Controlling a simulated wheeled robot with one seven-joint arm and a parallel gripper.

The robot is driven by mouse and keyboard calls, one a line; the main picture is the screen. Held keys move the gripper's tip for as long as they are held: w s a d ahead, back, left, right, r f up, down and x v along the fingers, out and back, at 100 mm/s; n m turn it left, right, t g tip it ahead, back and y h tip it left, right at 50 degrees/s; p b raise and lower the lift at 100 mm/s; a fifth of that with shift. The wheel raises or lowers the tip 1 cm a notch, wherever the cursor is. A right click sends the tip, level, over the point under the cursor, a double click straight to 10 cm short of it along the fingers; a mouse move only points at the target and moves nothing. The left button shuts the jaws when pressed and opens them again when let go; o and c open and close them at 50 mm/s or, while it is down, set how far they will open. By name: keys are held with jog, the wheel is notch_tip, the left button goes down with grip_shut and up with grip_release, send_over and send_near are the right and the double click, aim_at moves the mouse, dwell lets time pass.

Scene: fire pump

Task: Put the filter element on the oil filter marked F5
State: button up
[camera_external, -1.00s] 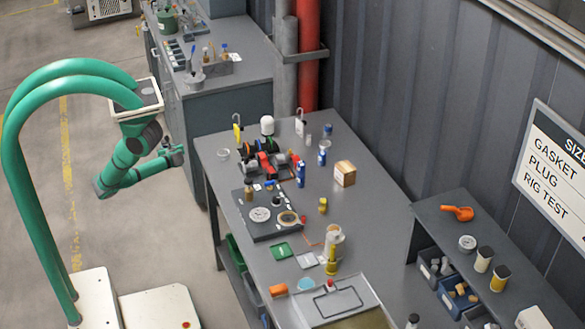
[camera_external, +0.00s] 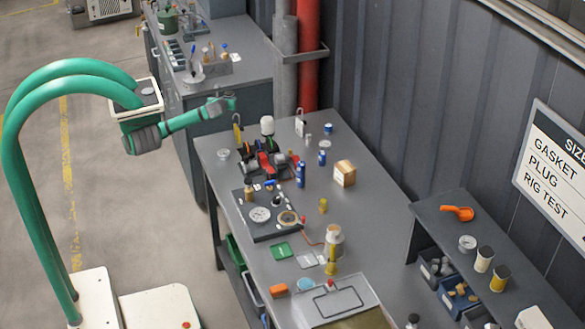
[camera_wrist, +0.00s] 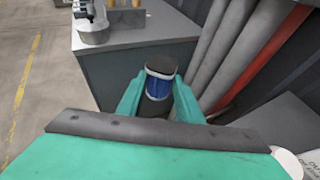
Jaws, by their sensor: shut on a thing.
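My gripper (camera_external: 228,103) is out to the right of my arm, near the back-left end of the main table. In the wrist view my gripper (camera_wrist: 156,101) has its two green fingers shut on a dark cylinder with a blue middle and a pale band, likely the filter element (camera_wrist: 159,88). The F5 mark cannot be read.
A second bench (camera_external: 225,85) with tools stands behind the gripper. Grey and red vertical pipes (camera_external: 308,60) stand against the wall. The table's middle right is clear.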

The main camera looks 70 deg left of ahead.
jog(key=w+d+r+m+t+h, duration=0.2)
jog(key=w+d+r, duration=0.35)
jog(key=d, duration=0.35)
jog(key=w+d+r+m+t+h, duration=0.1)
jog(key=w+d+r+m+t, duration=0.2)
jog(key=w+d, duration=0.45)
send_over(264, 121)
jog(key=shift+g+h, duration=0.4)
jog(key=shift+s+d+f, duration=0.1)
jog(key=shift+f, duration=3.35)
jog(key=o, duration=1)
jog(key=shift+o, duration=0.2)
jog(key=v, duration=1.2)
